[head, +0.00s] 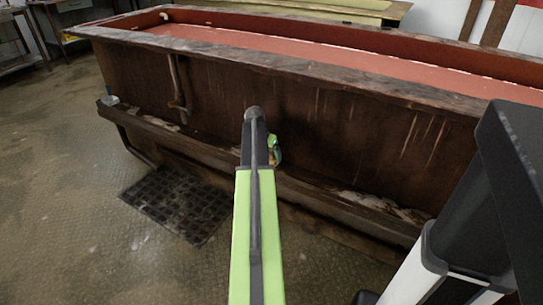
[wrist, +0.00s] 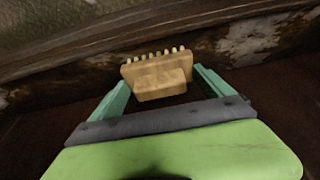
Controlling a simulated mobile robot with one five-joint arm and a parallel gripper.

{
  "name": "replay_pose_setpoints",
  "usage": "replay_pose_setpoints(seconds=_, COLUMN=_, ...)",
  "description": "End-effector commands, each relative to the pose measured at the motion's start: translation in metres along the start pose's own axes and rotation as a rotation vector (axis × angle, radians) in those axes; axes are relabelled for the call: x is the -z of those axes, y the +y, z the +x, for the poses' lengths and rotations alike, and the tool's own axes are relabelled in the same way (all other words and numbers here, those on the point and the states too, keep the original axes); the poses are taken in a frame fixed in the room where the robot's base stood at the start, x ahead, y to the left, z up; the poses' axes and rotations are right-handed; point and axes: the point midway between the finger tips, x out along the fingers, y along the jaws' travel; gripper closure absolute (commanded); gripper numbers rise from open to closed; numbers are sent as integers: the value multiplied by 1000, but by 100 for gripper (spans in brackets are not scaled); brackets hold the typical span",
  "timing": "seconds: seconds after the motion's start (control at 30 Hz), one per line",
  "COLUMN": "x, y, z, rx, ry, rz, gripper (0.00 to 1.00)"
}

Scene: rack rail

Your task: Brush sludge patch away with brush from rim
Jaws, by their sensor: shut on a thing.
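My gripper (wrist: 160,84) is shut on a tan brush (wrist: 158,76), with a green finger on each side of it. Its row of short pale bristles points away from my wrist, toward the dark ledge. In the head view my gripper (head: 274,150) is partly hidden by my arm, in front of the tank's side wall and below its top. The brush is mostly hidden there. The tank's top rim (head: 290,66) is dark, with worn, mottled stains. I cannot single out a sludge patch on it.
The large brown tank (head: 330,115) has a reddish inside (head: 310,55). A lower ledge (head: 200,147) runs along its front, with pale flaking patches (head: 370,202). A dark grid mat (head: 178,204) lies on the floor, which is open at left. A bench (head: 350,8) stands behind.

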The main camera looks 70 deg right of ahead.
Motion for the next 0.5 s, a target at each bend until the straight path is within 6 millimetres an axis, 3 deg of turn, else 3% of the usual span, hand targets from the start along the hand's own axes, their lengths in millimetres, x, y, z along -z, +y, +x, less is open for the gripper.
replay_pose_setpoints(seconds=0.13, x=1, y=-15, z=-1, rx=-1, ry=0, rz=-1, gripper=57)
replay_pose_setpoints(seconds=0.5, x=1, y=-29, z=0, rx=-2, ry=1, rz=-1, gripper=57)
